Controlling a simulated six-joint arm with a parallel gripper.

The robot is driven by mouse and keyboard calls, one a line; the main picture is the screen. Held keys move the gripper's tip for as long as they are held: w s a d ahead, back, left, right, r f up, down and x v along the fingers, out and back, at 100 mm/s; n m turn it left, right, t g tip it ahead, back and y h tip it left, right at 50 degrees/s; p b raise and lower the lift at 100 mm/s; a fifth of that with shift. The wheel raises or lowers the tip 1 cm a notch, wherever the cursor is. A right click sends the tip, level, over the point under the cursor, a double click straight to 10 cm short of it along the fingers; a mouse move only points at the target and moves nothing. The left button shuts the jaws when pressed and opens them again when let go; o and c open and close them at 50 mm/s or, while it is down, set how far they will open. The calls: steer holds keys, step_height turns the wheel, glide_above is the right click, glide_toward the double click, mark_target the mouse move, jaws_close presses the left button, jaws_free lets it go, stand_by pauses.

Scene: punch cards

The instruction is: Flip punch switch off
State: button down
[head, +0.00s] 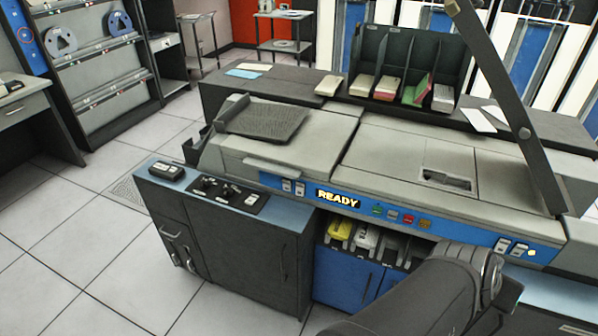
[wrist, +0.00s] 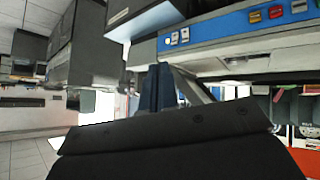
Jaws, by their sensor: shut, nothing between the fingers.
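In the wrist view, which is upside down, this pair (wrist: 180,37) shows at upper centre. A second pair of switches (head: 293,187) sits at the strip's left end. I cannot read their labels or settings. In the wrist view, my gripper (wrist: 160,70) is shut and empty, its tips just below the switch pair in the picture; they look apart from it. In the head view my arm hides the gripper.
The READY sign (head: 338,198) is lit, with several coloured buttons (head: 407,218) right of it. A slanted dark bar (head: 500,90) crosses above the machine's right side. A card rack (head: 410,60) stands behind. Open floor (head: 60,225) lies at left.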

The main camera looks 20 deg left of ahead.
steer(key=w+f, duration=0.1)
steer(key=w, duration=0.5)
steer(key=w+a+f+n+y, duration=0.2)
steer(key=w+a+f+n, duration=0.2)
steer(key=w+a+n, duration=0.5)
steer(key=w+a+f+n+y, duration=0.1)
steer(key=w+a+f+n, duration=0.35)
steer(key=a+n, duration=0.75)
steer(key=s+a+f+n+t+y, duration=0.1)
steer(key=a+f+n, duration=0.2)
steer(key=a+n, duration=0.6)
steer(key=s+a+f+n+t+y, duration=0.1)
steer(key=a+n, duration=0.9)
steer(key=a, duration=1.4)
steer(key=shift+a+f+n+t+y, duration=0.35)
steer(key=shift+f+t+y, duration=0.15)
steer(key=shift+f+t, duration=0.4)
steer(key=shift+w+f, duration=0.1)
